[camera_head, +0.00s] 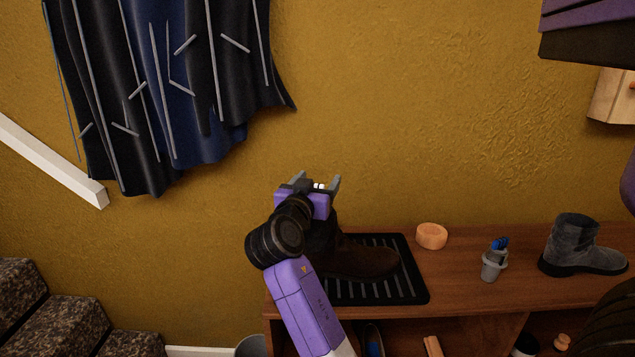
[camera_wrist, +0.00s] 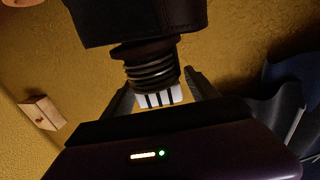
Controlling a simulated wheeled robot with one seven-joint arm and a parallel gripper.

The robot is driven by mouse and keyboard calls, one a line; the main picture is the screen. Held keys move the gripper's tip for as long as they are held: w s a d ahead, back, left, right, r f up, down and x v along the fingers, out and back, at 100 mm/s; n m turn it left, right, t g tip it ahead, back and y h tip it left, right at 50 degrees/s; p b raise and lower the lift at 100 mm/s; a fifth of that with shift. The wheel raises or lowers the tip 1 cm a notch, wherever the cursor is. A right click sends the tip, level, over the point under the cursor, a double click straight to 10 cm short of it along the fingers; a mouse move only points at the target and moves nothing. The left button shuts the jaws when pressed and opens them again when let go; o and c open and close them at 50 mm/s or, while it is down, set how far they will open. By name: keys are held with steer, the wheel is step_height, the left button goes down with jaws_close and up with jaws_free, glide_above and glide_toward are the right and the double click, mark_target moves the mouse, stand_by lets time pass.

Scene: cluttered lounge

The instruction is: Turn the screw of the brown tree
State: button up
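A dark brown boot (camera_head: 367,261) stands on a black ribbed tray, partly hidden behind my arm. In the wrist view, which is upside down, what appears to be its shaft (camera_wrist: 140,20) shows at the top. A dark ribbed, screw-like neck (camera_wrist: 152,68) sticks out of it and ends in a white knob with black stripes (camera_wrist: 160,97), likely the tree's screw. My gripper (camera_head: 318,182) is above the boot with its fingers apart. In the wrist view, the fingers (camera_wrist: 160,83) are on either side of the knob; I cannot tell whether they touch it.
The black tray (camera_head: 415,291) lies on a wooden bench (camera_head: 462,284) against the yellow wall. An orange round block (camera_head: 432,236), a small grey cup (camera_head: 492,267) and a grey boot (camera_head: 580,247) stand to the right. Dark coats (camera_head: 160,90) hang at upper left, above carpeted stairs (camera_head: 60,320).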

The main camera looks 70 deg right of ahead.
steer(key=a, duration=0.7)
steer(key=shift+s+a+b, duration=0.3)
steer(key=shift+s+a, duration=0.1)
stand_by(0.5)
steer(key=w+a+r+n+t+y, duration=0.1)
steer(key=w+a+n+t+y, duration=0.1)
steer(key=w+a+n+t, duration=0.55)
steer(key=s+a+f+n+t+y+p, duration=0.1)
steer(key=a+f+n+t+y, duration=0.3)
steer(key=a, duration=0.3)
steer(key=a+f+n+t+y+p, duration=0.1)
steer(key=a+f+n+t+y, duration=0.25)
steer(key=a, duration=0.35)
steer(key=s+a+f+y+p, duration=0.1)
steer(key=s+a+f+y, duration=0.1)
steer(key=s+a, duration=0.3)
steer(key=s+a+f+n+g+y+p, duration=0.1)
steer(key=s+a, duration=0.4)
steer(key=s, duration=0.9)
steer(key=s+a+f+g+y+p, duration=0.1)
steer(key=s+a+f+y, duration=0.3)
steer(key=s, duration=0.5)
steer(key=shift+s+a+f+n+y+p, duration=0.3)
steer(key=shift+a+n+y+p, duration=0.1)
steer(key=shift+a+y+p, duration=0.45)
